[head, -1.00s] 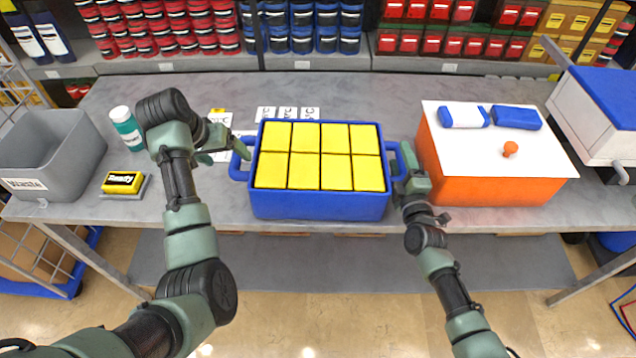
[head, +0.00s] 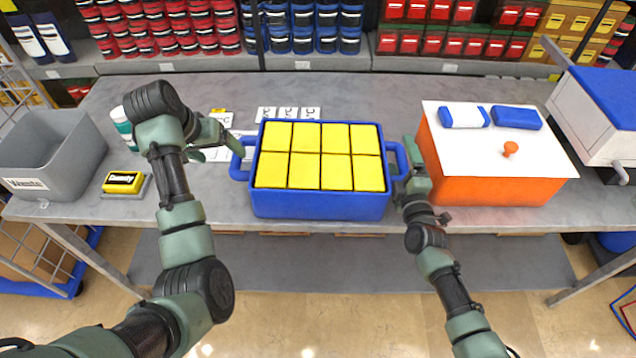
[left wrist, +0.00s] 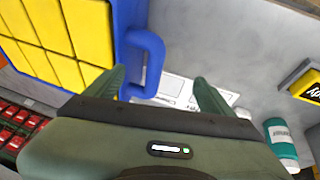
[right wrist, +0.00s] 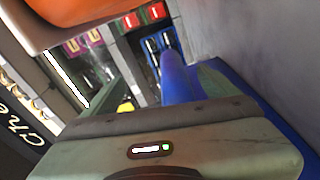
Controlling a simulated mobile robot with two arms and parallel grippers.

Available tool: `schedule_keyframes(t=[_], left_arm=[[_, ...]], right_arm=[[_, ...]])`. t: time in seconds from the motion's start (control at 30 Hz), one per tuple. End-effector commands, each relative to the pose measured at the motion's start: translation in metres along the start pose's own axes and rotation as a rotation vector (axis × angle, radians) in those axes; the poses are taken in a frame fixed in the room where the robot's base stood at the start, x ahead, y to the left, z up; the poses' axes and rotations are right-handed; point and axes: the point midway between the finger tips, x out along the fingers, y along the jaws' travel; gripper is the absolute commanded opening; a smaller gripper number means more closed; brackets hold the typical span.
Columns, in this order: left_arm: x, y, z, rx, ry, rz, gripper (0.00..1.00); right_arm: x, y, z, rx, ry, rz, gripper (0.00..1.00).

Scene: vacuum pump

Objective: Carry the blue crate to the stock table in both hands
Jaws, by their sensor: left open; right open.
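The blue crate (head: 320,205) stands upright on the grey table, filled with several yellow boxes. It has a loop handle at each end. My left gripper (head: 217,154) is open, to the left of the crate's left handle (head: 239,160) and apart from it. My right gripper (head: 407,172) is open at the crate's right handle (head: 396,152). In the right wrist view the blue handle (right wrist: 177,78) lies between the fingers. The stock table cannot be identified.
An orange box with a white top (head: 495,165) stands close to the right of my right gripper. A grey bin (head: 50,155), a yellow item (head: 123,182) and a teal-and-white bottle (head: 124,127) are at the left. Small cards (head: 288,113) lie behind the crate.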

Motion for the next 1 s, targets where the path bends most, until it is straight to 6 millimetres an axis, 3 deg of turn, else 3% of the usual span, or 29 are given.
schedule_keyframes(t=[0.17, 0.6, 0.8, 1.0], left_arm=[[0.000, 0.000, 0.000, 0.000, 0.000, 0.000, 0.83], [0.000, 0.000, 0.000, 0.000, 0.000, 0.000, 0.83], [0.000, 0.000, 0.000, 0.000, 0.000, 0.000, 0.83], [0.000, 0.000, 0.000, 0.000, 0.000, 0.000, 0.83]], right_arm=[[-0.017, -0.004, -0.001, 0.002, 0.002, -0.006, 0.89], [-0.104, -0.003, 0.001, 0.002, 0.000, -0.008, 0.89], [-0.119, -0.002, 0.001, 0.002, 0.000, -0.005, 0.89], [-0.120, -0.002, 0.001, 0.002, 0.001, -0.005, 0.89]])
